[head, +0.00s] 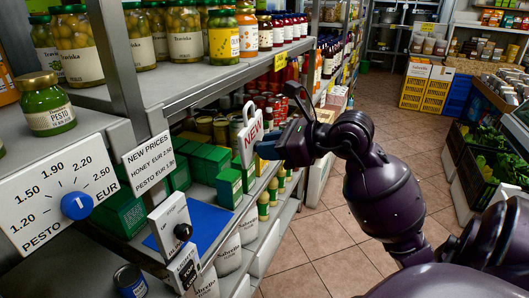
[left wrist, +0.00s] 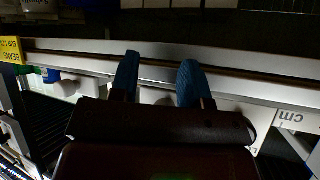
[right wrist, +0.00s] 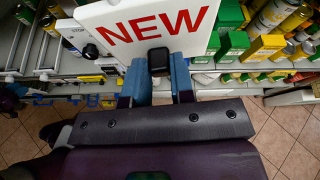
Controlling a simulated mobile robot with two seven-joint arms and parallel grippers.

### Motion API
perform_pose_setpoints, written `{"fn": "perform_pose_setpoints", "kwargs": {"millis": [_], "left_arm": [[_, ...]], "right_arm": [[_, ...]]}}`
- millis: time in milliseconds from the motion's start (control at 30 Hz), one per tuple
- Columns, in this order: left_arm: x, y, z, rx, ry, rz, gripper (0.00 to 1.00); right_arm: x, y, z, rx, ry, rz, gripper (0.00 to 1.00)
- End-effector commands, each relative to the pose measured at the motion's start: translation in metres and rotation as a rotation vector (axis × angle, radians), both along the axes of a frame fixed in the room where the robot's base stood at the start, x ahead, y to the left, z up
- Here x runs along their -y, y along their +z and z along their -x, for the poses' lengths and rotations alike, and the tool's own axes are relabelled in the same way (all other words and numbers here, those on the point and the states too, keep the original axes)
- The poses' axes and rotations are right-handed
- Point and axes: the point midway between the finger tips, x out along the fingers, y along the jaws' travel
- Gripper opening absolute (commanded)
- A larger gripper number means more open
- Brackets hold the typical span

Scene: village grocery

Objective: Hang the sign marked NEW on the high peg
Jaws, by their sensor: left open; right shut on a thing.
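The white sign marked NEW (head: 250,140) has red letters and a loop with a hole at its top. My right gripper (head: 268,148) is shut on it and holds it upright in front of the shelf. In the right wrist view, the blue fingers (right wrist: 157,75) close on a black block (right wrist: 158,62) on the sign. A white plate with a black knob-like peg (head: 183,232) stands at the shelf front, lower left of the sign. A second small plate (head: 185,268) sits below it; I cannot tell which peg is high. My left gripper (left wrist: 158,80) is open and empty, outside the head view.
A pesto price dial (head: 76,206) and a NEW PRICES card (head: 149,163) are at the left. Jars (head: 76,45) line the upper shelf; green boxes (head: 229,186) and a blue mat (head: 190,230) are on the lower one. The tiled aisle (head: 320,235) is open.

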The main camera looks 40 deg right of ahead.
Motion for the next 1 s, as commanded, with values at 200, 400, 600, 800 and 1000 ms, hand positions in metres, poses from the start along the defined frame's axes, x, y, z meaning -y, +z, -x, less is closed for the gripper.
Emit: {"fn": "perform_pose_setpoints", "kwargs": {"millis": [200,400,600,800,1000], "left_arm": [[0.000,0.000,0.000,0.003,0.000,0.000,0.43],[-0.002,-0.007,0.014,-0.023,0.008,0.000,0.43],[-0.001,-0.005,0.010,-0.017,0.006,0.000,0.43],[-0.001,-0.004,0.006,-0.009,0.004,0.000,0.43],[0.000,-0.004,0.004,-0.006,0.002,0.000,0.43]], "right_arm": [[0.000,0.000,0.000,0.013,-0.034,0.029,0.00],[-0.001,-0.001,-0.005,0.016,-0.035,0.036,0.00],[-0.005,-0.002,-0.013,0.017,-0.033,0.035,0.00],[-0.009,-0.003,-0.022,0.016,-0.033,0.035,0.00],[-0.012,-0.003,-0.031,0.016,-0.034,0.036,0.00]]}}
